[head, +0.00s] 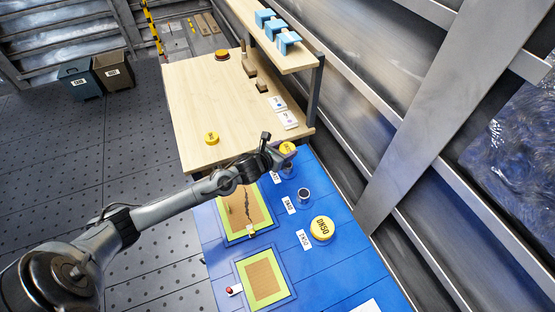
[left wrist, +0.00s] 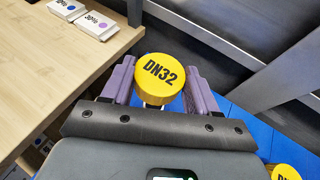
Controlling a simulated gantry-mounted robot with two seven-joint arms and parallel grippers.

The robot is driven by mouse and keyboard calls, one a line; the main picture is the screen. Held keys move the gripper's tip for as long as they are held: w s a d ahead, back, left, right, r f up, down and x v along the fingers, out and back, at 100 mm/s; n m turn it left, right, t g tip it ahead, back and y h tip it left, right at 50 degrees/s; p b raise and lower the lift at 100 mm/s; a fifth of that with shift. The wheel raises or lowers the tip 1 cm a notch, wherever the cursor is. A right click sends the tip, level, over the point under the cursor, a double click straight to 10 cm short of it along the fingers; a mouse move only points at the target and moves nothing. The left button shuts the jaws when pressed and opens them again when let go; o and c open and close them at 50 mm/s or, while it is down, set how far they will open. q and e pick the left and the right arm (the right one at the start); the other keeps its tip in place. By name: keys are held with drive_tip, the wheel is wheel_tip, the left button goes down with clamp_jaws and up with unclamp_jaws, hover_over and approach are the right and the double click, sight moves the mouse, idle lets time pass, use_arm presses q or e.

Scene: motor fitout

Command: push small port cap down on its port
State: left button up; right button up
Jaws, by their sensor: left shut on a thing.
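My left gripper (head: 277,152) is at the far end of the blue panel (head: 350,255), shut on a small yellow cap (head: 287,148). In the left wrist view the cap (left wrist: 158,74), marked DN32, sits face up between the two purple fingers of the gripper (left wrist: 160,88). My right gripper is in neither view.
An uncapped port with a dark opening (head: 304,195) and a large yellow DN50 cap (head: 321,228) stand nearer on the panel. Another yellow cap (head: 212,138) lies on the wooden table (head: 195,105). A shelf with blue parts (head: 287,40) runs along the back.

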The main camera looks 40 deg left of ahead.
use_arm(q)
drive_tip(key=shift+w, duration=0.1)
drive_tip(key=shift+d+f+b, duration=0.3)
drive_tip(key=shift+f+b, duration=0.2)
wheel_tip(320, 180, down, 2)
drive_tip(key=shift+a+f+b, duration=0.1)
drive_tip(key=shift+b, duration=0.75)
drive_tip(key=shift+f+b, duration=0.6)
drive_tip(key=shift+f, duration=0.15)
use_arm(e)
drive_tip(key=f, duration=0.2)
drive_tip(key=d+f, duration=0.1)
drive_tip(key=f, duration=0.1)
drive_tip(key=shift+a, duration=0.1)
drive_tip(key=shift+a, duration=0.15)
use_arm(q)
drive_tip(key=shift+f, duration=0.2)
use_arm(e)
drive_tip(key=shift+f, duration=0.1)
use_arm(q)
drive_tip(key=shift+f+b, duration=0.65)
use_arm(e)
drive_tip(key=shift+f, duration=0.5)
use_arm(q)
drive_tip(key=shift+f, duration=0.3)
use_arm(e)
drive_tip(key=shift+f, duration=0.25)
